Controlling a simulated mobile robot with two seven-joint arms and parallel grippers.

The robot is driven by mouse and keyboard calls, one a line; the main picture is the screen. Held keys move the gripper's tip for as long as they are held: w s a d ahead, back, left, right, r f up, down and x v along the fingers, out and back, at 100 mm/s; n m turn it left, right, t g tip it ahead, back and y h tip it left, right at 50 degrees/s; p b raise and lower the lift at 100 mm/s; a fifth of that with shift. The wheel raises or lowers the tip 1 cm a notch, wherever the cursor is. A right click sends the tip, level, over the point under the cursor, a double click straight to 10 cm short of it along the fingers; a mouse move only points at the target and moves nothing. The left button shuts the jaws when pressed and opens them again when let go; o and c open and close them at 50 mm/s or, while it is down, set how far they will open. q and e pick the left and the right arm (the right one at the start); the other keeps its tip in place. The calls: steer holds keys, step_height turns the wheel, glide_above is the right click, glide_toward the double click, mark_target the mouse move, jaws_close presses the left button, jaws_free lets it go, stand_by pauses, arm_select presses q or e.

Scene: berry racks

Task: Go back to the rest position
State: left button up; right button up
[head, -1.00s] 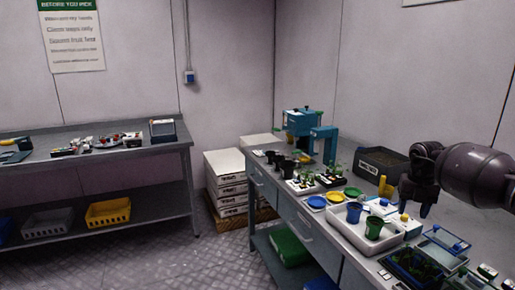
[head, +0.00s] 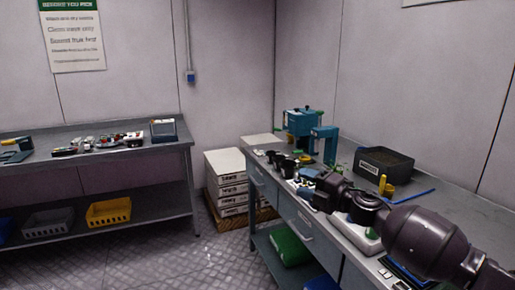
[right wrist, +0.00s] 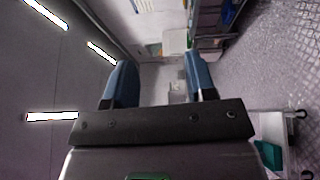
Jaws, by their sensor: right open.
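My right gripper (head: 322,192) shows in the head view at the end of my dark arm, which comes in from the lower right over the right bench (head: 455,205). In the right wrist view its two blue fingers stand wide apart with nothing between them, so the right gripper (right wrist: 158,62) is open and empty. The arm hides most of the white tray and the small items along the bench front. My left gripper is not in view.
A teal machine (head: 303,124), a dark crate (head: 384,165) and dark pots (head: 287,165) stand on the right bench. White boxes (head: 225,180) are stacked in the corner. A left table (head: 60,158) holds punnets, with a yellow basket (head: 108,211) below. Floor between is clear.

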steer(key=s+d+f+m+h, duration=0.4)
steer(key=s+f+m, duration=0.5)
steer(key=s+f, duration=0.3)
steer(key=s+d+f+m+h, duration=0.5)
steer(key=s+f+m, duration=0.4)
steer(key=s, duration=0.7)
steer(key=s+d+f+m+h, duration=0.5)
steer(key=s+f+m, duration=0.4)
steer(key=s+f, duration=0.5)
steer(key=shift+d+f+m+g, duration=0.3)
steer(key=shift+d+f, duration=0.15)
steer(key=shift+f, duration=0.05)
steer(key=shift+w, duration=0.1)
steer(key=shift+c, duration=0.8)
